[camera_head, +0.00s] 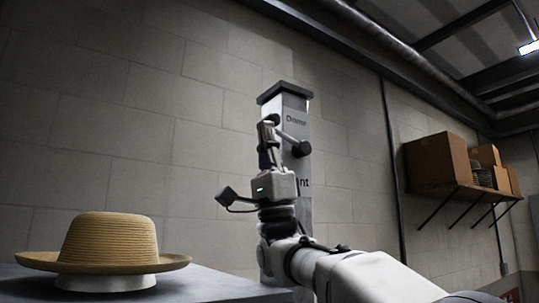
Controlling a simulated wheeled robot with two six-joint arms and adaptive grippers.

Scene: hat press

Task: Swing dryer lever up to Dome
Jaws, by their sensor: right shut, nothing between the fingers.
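The dryer (294,110) is a tall grey post with a dark cap, standing against the wall near the middle. Small dark lettering shows near its top, too small to read surely; a lower word is partly hidden, with "nt" visible. A lever with a round black knob (302,149) slants down to the right across the post's upper part. My right gripper (267,128) points up in front of the post's left side, shut and empty. Its fingers overlap the lever's left end in the picture; I cannot tell whether they touch. My left gripper is out of view.
A straw hat (110,240) sits on a white round base (107,282) on a dark table (205,285) at the lower left. Cardboard boxes (437,160) stand on a wall shelf (465,190) at the right. A dark pipe runs down the wall between.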

